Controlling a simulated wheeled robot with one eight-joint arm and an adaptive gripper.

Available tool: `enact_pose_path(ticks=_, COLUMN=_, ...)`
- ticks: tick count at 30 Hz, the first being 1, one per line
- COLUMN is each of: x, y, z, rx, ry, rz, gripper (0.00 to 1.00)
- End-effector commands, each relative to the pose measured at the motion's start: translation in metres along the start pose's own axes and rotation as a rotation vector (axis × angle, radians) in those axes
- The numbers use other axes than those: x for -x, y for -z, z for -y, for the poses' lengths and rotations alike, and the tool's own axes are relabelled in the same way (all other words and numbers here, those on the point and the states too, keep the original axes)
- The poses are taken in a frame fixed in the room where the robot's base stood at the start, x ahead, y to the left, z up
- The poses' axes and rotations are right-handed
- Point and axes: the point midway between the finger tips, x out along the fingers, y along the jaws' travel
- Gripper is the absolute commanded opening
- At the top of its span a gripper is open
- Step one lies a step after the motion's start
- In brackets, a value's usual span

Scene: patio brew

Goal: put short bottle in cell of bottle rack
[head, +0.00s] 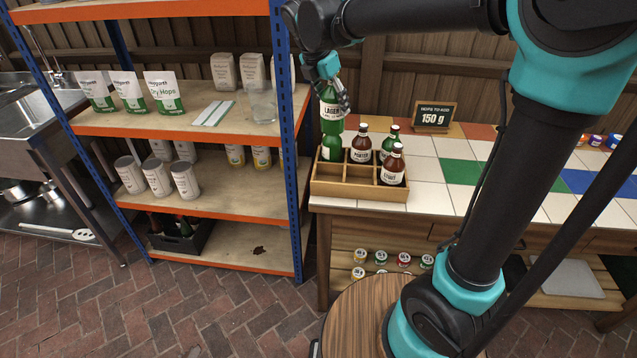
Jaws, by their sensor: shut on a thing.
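The wooden bottle rack (357,190) stands at the left end of the tiled counter. My gripper (334,88) is shut around the upper part of a green bottle labelled LAGER (332,126) and holds it upright above the rack's left side. Directly below it in the picture, more green glass (331,150) shows at the rack's back left; it looks like another bottle, its top hidden. A brown PORTER bottle (361,147), a brown bottle with a pale label (393,166) and a green bottle (389,141) stand in the rack. The front left and front middle cells look empty.
A blue-and-orange shelf unit (296,180) stands close left of the counter, with bags, cans and a glass jar (263,107). A "150 g" sign (433,117) stands behind the rack. The tiled counter right of the rack (430,190) is clear.

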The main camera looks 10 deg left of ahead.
Motion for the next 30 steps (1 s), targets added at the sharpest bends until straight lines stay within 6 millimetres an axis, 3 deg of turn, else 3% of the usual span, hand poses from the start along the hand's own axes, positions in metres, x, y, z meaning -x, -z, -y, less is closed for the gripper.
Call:
enact_pose_path(ticks=5, x=-0.023, y=0.009, z=0.000, rx=0.004, ry=-0.002, rz=0.000, gripper=0.05)
enact_pose_path(ticks=21, x=-0.132, y=0.054, z=0.000, rx=0.003, ry=-0.001, rz=0.000, gripper=0.05)
enact_pose_path(ticks=30, x=-0.155, y=0.064, z=0.000, rx=0.003, ry=-0.001, rz=0.000, gripper=0.05)
